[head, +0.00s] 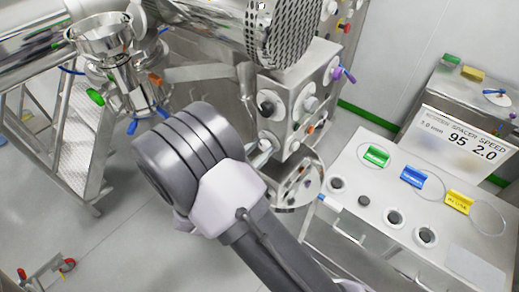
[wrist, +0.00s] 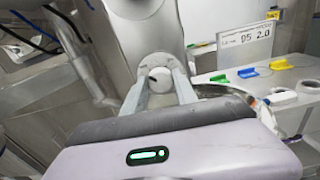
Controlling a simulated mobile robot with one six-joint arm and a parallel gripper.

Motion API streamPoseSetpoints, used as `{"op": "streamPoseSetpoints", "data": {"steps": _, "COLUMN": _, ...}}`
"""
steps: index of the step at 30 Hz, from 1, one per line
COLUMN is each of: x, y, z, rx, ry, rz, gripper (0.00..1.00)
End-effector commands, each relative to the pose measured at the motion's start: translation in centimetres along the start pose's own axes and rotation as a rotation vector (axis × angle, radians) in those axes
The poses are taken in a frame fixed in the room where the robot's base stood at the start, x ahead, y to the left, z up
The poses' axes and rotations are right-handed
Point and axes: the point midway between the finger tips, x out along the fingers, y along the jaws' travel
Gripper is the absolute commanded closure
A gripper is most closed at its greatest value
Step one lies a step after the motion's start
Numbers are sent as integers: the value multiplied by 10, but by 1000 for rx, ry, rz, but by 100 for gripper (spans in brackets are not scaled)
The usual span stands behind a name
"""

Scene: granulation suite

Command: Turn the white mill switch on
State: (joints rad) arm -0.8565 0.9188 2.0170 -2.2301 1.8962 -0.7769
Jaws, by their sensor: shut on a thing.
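A steel control box (head: 300,105) below the perforated drum carries several knobs on its front face. A white knob (head: 311,103) sits on its right side and a black knob (head: 267,107) on its left. In the wrist view, my gripper (wrist: 161,84) has its two grey fingers on either side of a round white knob (wrist: 160,73) and is shut on it. In the head view my arm covers most of the gripper, near the box's lower left. I cannot tell from the knob's face which way it is turned.
A purple lever (head: 343,73) sticks out at the box's right. A round steel pan (head: 296,190) is just below the box. Steel stairs (head: 75,140) stand left.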

Motion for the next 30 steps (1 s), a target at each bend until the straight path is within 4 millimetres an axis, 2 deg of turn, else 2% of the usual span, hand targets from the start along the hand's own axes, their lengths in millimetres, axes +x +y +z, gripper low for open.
{"op": "streamPoseSetpoints", "data": {"steps": 8, "x": 0, "y": 0, "z": -2, "rx": 175, "ry": 0, "rz": 0, "gripper": 100}}
{"op": "streamPoseSetpoints", "data": {"steps": 30, "x": 0, "y": -1, "z": -5, "rx": 878, "ry": 1, "rz": 0, "gripper": 100}}
